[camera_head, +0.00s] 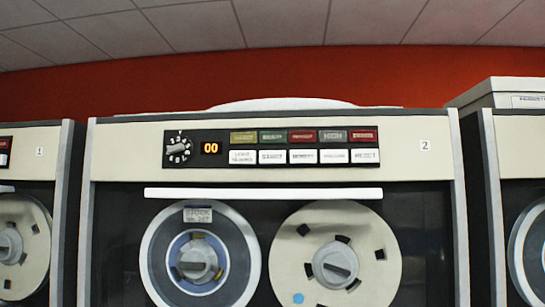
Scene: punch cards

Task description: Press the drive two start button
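The tape drive marked 2 (425,146) fills the middle of the head view. Its black control panel (198,134) holds a dial (178,149), an orange display (211,148) reading 00, and two rows of rectangular keys. The upper row is yellow, green, red, grey-green and red. The lower row is white. Its labels are small and blurred; the second white key from the left (272,157) may read START, but I cannot be sure. Neither of my grippers is in view, and nothing covers the panel.
A white bar (263,193) runs below the panel, above two tape reels (200,228) (378,233). The drive marked 1 (40,152) stands at left and another drive (523,152) at right. A box (510,86) sits at the upper right. A red wall (230,80) is behind.

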